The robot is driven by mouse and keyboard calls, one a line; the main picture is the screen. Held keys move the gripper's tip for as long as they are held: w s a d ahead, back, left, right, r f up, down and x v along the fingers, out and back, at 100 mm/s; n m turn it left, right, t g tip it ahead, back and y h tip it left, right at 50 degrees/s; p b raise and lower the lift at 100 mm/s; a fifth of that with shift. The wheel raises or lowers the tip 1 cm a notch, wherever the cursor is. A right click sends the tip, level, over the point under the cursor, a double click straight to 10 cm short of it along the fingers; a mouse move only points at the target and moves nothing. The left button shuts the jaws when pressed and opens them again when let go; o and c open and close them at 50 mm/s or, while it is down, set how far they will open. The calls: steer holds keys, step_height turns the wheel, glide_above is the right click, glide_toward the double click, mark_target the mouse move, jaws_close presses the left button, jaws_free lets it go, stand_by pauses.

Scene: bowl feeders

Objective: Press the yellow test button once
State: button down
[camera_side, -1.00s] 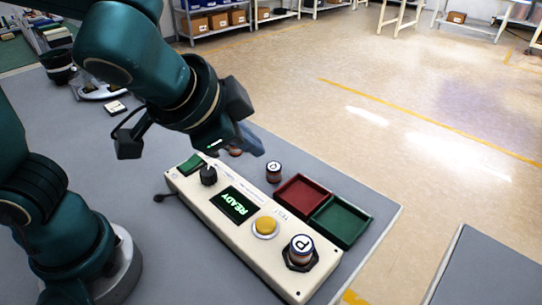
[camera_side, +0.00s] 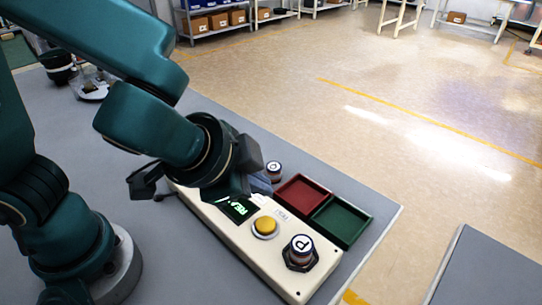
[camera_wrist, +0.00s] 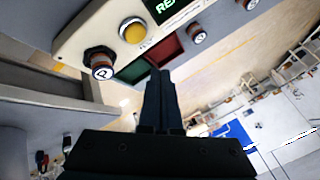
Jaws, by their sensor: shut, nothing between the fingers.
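The yellow test button (camera_side: 265,226) sits in a light ring on the cream control box (camera_side: 228,228), between the display (camera_side: 238,209) and a socket holding a round part marked P (camera_side: 301,248). My gripper (camera_side: 262,184) is over the far side of the box, up and left of the button, apart from it. Its fingers are mostly hidden by my wrist in the side view. In the wrist view the gripper (camera_wrist: 160,85) is shut and empty, and the yellow button (camera_wrist: 133,31) shows beyond it at upper left. The display is lit green and partly covered.
A red tray (camera_side: 303,194) and a green tray (camera_side: 341,221) lie beside the box, both empty. A small round part (camera_side: 274,170) stands near the red tray. The table (camera_side: 160,254) is clear in front of the box.

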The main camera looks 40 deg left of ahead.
mark_target(261, 225)
steer(key=shift+f, duration=2.65)
steer(key=shift+f, duration=0.15)
steer(key=shift+f, duration=0.25)
steer(key=shift+f, duration=0.5)
stand_by(0.5)
steer(key=shift+r, duration=0.95)
steer(key=shift+r, duration=2.5)
